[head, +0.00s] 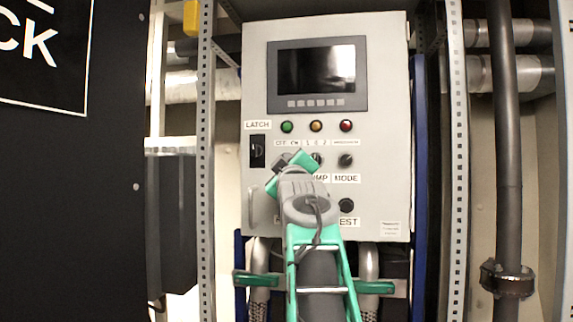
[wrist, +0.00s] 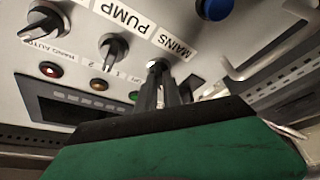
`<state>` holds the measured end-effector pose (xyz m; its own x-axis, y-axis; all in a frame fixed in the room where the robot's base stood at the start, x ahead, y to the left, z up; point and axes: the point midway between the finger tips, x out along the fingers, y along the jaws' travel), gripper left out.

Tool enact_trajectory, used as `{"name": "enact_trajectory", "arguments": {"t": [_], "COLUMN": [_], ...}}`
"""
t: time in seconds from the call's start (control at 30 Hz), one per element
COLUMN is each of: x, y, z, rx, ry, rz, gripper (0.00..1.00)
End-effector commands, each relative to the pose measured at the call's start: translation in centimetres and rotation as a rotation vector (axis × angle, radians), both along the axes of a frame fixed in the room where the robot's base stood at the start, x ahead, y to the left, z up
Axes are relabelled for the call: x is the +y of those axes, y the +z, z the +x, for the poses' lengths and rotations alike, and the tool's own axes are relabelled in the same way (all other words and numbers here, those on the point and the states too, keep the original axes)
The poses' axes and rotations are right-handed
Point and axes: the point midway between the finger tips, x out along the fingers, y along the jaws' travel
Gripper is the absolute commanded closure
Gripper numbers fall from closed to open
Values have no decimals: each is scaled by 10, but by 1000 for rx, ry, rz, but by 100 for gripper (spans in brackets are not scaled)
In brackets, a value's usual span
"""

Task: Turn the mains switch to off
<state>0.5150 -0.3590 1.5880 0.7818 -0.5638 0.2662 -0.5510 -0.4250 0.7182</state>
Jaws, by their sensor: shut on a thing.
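The mains switch (wrist: 157,65) is on the grey control panel (head: 257,80), beside its MAINS label (wrist: 173,43) in the wrist view, where the picture is upside down. My gripper (wrist: 163,82) is shut on the switch, one dark finger on each side. The fingers hide most of the knob, so I cannot tell which way it points. In the head view my gripper (head: 283,162) is at the left end of the knob row and covers the switch. The OFF and ON marks show just above it.
The pump knob (wrist: 113,48) is close beside the gripped switch, with the mode knob (head: 345,160) farther right in the head view. Above are three lamps and a dark screen (head: 318,68). A black latch (head: 258,151) and a handle (head: 254,207) are at the panel's left.

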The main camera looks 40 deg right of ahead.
Motion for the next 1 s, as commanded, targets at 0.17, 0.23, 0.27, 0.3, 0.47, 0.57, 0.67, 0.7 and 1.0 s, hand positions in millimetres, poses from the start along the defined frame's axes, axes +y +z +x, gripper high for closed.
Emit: {"name": "enact_trajectory", "arguments": {"t": [0.17,0.23,0.27,0.3,0.47,0.57,0.67,0.7,1.0], "x": [0,0,0,0,0,0,2,3,36], "y": [0,0,0,0,0,0,-1,-3,-20], "z": [0,0,0,0,0,0,-2,-5,-50], "rx": [1,1,0,0,-1,-1,-1,-1,-2], "ry": [-1,0,0,0,-1,-1,0,-1,-1], "rz": [0,-1,0,0,0,0,-1,0,-2], "gripper": [87,81,78,75,68,68,68,68,68]}}
